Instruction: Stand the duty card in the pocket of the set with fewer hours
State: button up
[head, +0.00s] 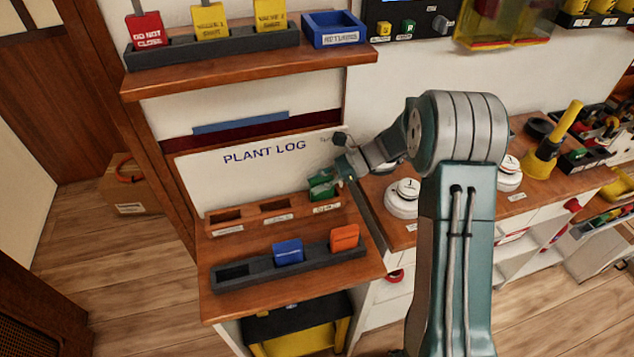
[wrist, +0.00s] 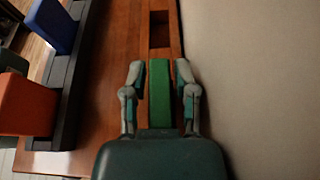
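A green card (head: 322,190) stands at the right-hand end of the wooden pocket rack (head: 246,224) below the "PLANT LOG" board (head: 240,160). The rack's left and middle pockets look empty; their labels are too small to read. My gripper (head: 336,180) is at the green card. In the wrist view my gripper (wrist: 160,85) has one finger on each side of the green card (wrist: 160,92), with narrow gaps showing, so it looks open around it. The card's lower part is hidden. Which card is the duty card, and any hours, I cannot read.
A dark rack (head: 258,275) in front holds a blue card (head: 288,251) and an orange card (head: 344,237); its left slot is empty. A shelf (head: 240,70) above carries red and yellow tags and a blue returns tray (head: 335,30). White round items stand to the right.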

jog(key=v, duration=1.2)
